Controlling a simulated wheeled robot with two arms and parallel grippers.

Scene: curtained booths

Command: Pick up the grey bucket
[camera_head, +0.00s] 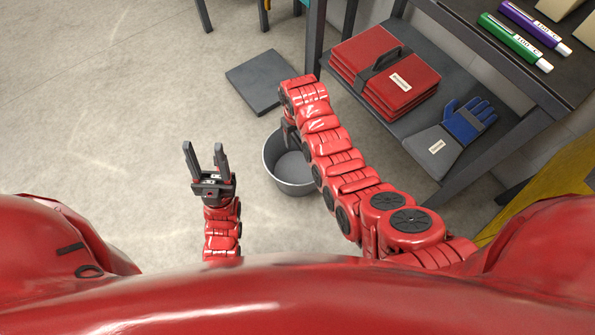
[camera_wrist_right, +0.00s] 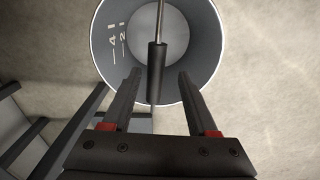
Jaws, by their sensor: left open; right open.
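The grey bucket (camera_head: 288,176) stands on the floor in the head view, partly hidden behind my right arm. In the right wrist view the bucket (camera_wrist_right: 203,62) is seen from above, with marks on its inner wall. Its handle has a dark grip (camera_wrist_right: 157,70) that lies across the opening. My right gripper (camera_wrist_right: 160,76) is open, with one finger on each side of the grip's lower end. I cannot tell whether the fingers touch it. In the head view the right gripper (camera_head: 290,135) is mostly hidden by its arm. My left gripper (camera_head: 204,148) is open and empty, left of the bucket.
A dark flat slab (camera_head: 268,80) lies on the floor behind the bucket. The floor at left is clear.

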